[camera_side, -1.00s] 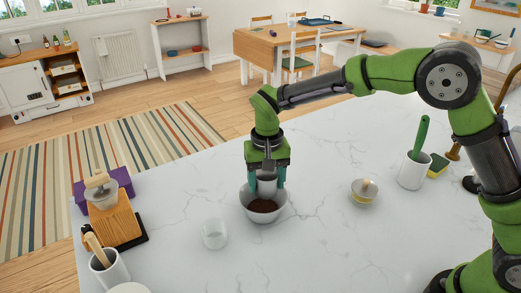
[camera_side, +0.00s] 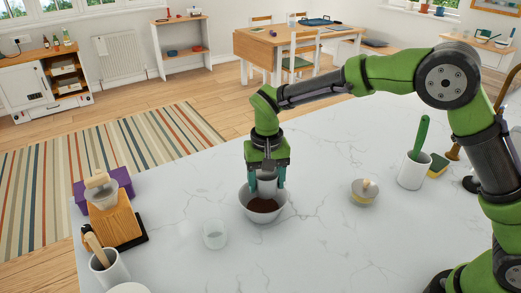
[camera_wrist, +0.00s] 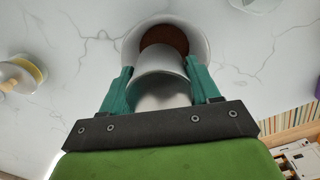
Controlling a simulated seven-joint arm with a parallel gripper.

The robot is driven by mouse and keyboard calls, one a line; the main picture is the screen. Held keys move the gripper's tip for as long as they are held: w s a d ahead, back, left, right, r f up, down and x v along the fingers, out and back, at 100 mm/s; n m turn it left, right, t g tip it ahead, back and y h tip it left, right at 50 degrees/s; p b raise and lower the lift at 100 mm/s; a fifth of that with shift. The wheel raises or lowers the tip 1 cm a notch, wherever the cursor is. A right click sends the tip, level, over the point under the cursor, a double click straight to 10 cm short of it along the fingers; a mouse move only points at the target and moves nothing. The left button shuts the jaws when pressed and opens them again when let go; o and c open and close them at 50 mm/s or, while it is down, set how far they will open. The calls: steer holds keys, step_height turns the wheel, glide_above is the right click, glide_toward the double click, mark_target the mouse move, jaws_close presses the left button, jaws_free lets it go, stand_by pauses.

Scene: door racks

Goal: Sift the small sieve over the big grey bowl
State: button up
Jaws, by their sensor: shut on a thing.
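The big grey bowl (camera_side: 247,200) stands on the marble counter, with dark brown powder (camera_side: 263,205) in its bottom. My gripper (camera_side: 267,183) points down over the bowl, its teal fingers shut on a small pale grey cup-shaped vessel, the small sieve (camera_side: 267,186). In the wrist view my gripper (camera_wrist: 163,88) has a finger on each side of the sieve (camera_wrist: 160,64). The bowl's rim (camera_wrist: 205,45) and the powder (camera_wrist: 165,38) show beyond it. The sieve sits over or just inside the bowl's mouth; its inside and mesh are hidden.
A clear glass (camera_side: 215,234) stands front left of the bowl. A lidded jar (camera_side: 364,191) stands to the right, with a white holder (camera_side: 413,171) and sponge (camera_side: 438,165) beyond. At left are a wooden block (camera_side: 116,222) and a utensil pot (camera_side: 110,268). Counter around the bowl is clear.

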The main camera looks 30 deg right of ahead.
steer(key=shift+w, duration=1.45)
steer(key=shift+r, duration=2.45)
